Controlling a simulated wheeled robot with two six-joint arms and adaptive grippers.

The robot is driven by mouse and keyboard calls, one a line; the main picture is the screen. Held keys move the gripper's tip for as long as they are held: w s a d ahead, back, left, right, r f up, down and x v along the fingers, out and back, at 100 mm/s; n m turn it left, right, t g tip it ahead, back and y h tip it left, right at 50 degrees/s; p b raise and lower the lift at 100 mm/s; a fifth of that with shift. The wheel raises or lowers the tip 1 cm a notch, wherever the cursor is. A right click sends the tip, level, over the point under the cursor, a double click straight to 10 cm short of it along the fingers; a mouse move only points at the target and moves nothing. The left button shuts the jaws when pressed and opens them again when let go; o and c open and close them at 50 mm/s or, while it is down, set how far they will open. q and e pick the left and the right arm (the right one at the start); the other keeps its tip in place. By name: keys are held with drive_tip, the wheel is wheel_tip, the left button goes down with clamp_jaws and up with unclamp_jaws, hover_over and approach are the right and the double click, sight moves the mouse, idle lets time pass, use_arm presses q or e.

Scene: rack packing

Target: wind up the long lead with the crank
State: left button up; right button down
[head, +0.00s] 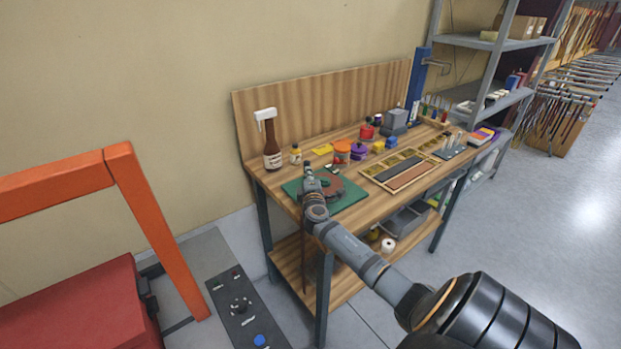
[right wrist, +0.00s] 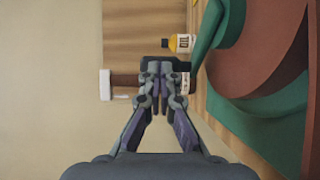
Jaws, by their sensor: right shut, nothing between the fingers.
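A brown round reel (head: 328,187) sits on a green base (head: 349,196) at the left front of the workbench. In the right wrist view the brown disc (right wrist: 262,50) and green parts (right wrist: 235,110) fill the right side. A thin dark brown strip (head: 303,262), probably the lead, hangs down past the bench's front edge. My right gripper (head: 308,168) is over the left part of the green base. In the right wrist view its fingers (right wrist: 161,82) are together and empty, left of the disc. The crank handle cannot be made out. My left gripper is out of view.
A brown spray bottle (head: 271,148) and a small yellow bottle (head: 296,156) stand behind the base. A divided wooden tray (head: 370,175) lies to its right, with coloured pots behind. A backboard (head: 320,100) closes the rear. An orange frame (head: 158,230) stands at left.

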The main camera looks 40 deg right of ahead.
drive_tip(key=w+d+m+g+h+b, duration=0.1)
drive_tip(key=m+g+h+b, duration=0.1)
drive_tip(key=g+b, duration=0.1)
drive_tip(key=w+d+m+g+h+b, duration=0.1)
drive_tip(key=m+g+h+b, duration=0.1)
drive_tip(key=b, duration=0.4)
drive_tip(key=w+d+m+g+h+b, duration=0.1)
drive_tip(key=m+g+h+b, duration=0.1)
drive_tip(key=m+g+b, duration=0.2)
drive_tip(key=shift+w+f+g+h+b, duration=0.2)
drive_tip(key=shift+f+g+h+b, duration=0.2)
drive_tip(key=shift+g+b, duration=0.25)
drive_tip(key=shift+w+d+r+b, duration=0.1)
drive_tip(key=shift+d+r+b, duration=0.1)
drive_tip(key=shift+d+b, duration=0.25)
drive_tip(key=shift+w+d+r+b, duration=0.1)
drive_tip(key=shift+d+r+b, duration=0.1)
drive_tip(key=shift+d, duration=0.7)
